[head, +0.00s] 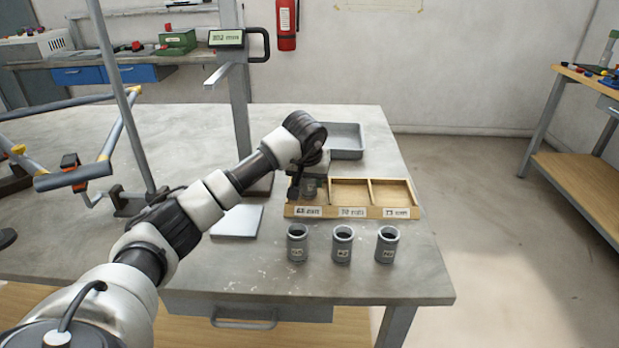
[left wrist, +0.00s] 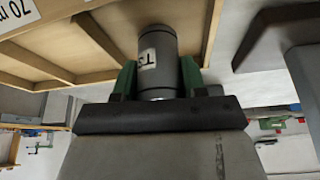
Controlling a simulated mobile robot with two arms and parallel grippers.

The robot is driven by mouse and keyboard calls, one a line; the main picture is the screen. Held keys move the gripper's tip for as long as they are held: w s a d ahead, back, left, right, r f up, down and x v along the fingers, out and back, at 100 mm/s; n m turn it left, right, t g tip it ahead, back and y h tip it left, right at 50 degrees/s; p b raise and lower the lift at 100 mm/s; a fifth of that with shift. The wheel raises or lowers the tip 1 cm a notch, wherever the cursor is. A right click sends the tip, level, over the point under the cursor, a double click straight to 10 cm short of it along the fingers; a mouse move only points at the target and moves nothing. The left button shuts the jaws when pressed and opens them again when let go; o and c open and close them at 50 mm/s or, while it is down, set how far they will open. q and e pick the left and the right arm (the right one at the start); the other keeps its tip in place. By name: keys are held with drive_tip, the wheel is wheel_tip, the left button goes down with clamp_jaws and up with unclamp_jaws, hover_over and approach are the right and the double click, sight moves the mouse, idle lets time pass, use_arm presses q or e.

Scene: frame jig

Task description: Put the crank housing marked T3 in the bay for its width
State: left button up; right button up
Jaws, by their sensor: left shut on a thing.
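My left gripper (head: 309,183) is over the leftmost bay of the wooden tray (head: 352,212), pointing down. It is shut on a grey cylindrical crank housing (head: 310,193). In the left wrist view the green fingers hold the housing (left wrist: 158,62) at its sides, and its label shows a T and a partly hidden second character. I cannot tell whether it touches the bay floor. The tray's left label looks like 68 mm, the middle 70 mm, the right 73 mm. The middle bay (head: 350,192) and right bay (head: 391,192) are empty. My right gripper is not in view.
Three more housings stand upright in front of the tray: left (head: 297,244), middle (head: 342,245) and right (head: 387,246). A grey bin (head: 346,141) is behind the tray. A measuring stand with a display (head: 227,38) and a frame jig (head: 75,178) stand to the left.

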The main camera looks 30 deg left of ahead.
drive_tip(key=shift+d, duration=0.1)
use_arm(q)
drive_tip(key=o, duration=1)
drive_tip(key=shift+f, duration=0.1)
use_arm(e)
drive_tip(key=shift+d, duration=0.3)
use_arm(q)
drive_tip(key=v, duration=1.2)
drive_tip(key=shift+s+d, duration=0.1)
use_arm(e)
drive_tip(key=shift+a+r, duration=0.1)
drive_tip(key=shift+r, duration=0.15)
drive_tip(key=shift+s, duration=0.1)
